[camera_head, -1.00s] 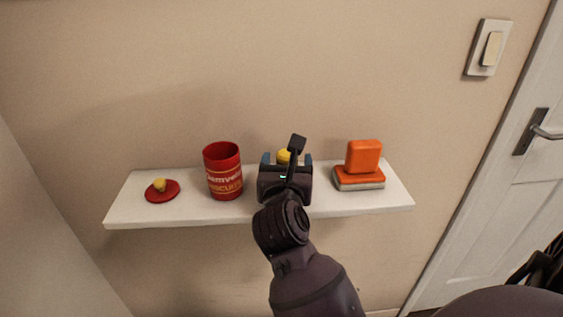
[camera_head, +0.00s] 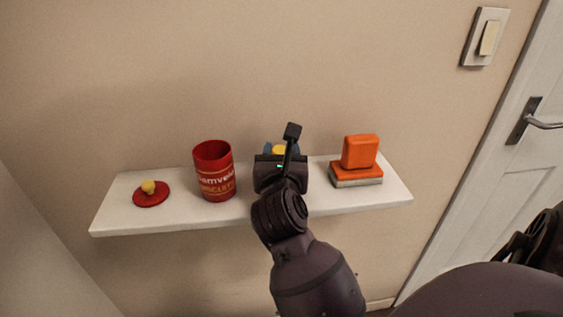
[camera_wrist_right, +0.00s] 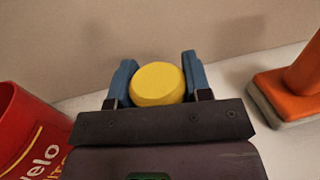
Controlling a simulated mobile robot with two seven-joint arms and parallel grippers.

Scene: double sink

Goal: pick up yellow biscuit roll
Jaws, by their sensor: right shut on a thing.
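The yellow biscuit roll (camera_wrist_right: 158,84) is between the two blue fingers of my right gripper (camera_wrist_right: 160,82) in the right wrist view, with a finger against each side. Its round yellow top shows; its lower part is hidden behind the gripper body. In the head view only a bit of the roll (camera_head: 279,149) shows beyond my right gripper (camera_head: 281,150), over the middle of the white shelf. My right gripper is shut on it. I cannot tell whether the roll still touches the shelf. My left gripper is not in view.
On the white shelf (camera_head: 110,215), a red biscuit tin (camera_head: 214,172) stands open left of my gripper. A red lid with a yellow knob (camera_head: 151,194) lies farther left. An orange block-shaped object (camera_head: 359,160) stands to the right. The wall is behind; a door (camera_head: 500,190) is at right.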

